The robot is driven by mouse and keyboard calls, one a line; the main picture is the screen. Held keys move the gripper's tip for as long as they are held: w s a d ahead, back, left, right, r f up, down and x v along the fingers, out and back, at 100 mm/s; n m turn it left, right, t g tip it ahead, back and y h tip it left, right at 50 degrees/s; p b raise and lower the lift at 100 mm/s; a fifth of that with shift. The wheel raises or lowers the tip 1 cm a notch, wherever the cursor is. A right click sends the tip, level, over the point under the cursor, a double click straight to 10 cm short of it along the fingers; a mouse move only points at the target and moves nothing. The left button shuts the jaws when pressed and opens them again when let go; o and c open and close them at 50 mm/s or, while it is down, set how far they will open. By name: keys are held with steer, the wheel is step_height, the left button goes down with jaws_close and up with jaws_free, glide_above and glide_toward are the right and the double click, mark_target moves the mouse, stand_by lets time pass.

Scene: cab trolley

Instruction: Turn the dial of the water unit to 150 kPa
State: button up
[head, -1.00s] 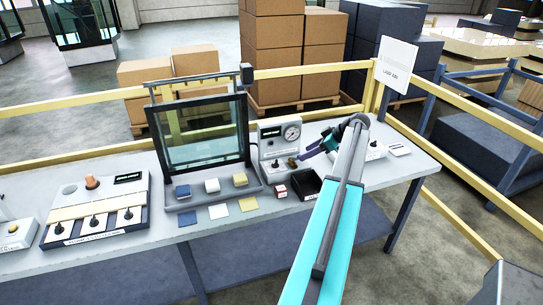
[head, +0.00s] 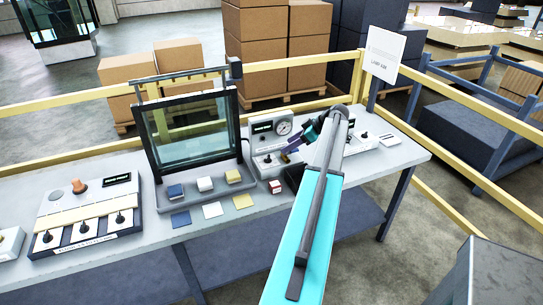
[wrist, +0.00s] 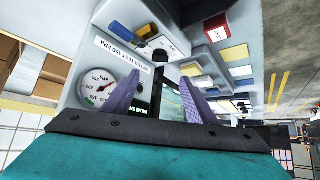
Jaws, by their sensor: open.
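The water unit (head: 256,140) is a pale box with a round gauge (head: 284,127) and a dark display. It stands on the table right of the glass frame. Its dark dial (head: 267,159) is low on the front. My gripper (head: 289,151), with purple fingers, is just right of the dial. In the wrist view the unit's gauge (wrist: 103,90) appears upside down; its needle reading is too small to tell. A label reads 150 kPa (wrist: 123,52). The dark dial (wrist: 160,56) shows beyond and between the open fingers (wrist: 160,92), apart from them. One finger partly hides the display.
The glass frame (head: 190,130) stands close left of the unit, with coloured blocks (head: 205,184) before it. A red-and-white block (head: 275,186) lies in front of the unit. A small switch box (head: 360,140) is to the right. A yellow rail (head: 290,62) runs behind the table.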

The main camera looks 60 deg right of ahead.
mark_target(268, 157)
steer(key=shift+p+x, duration=2.35)
steer(key=shift+x, duration=4)
steer(key=c, duration=1.1)
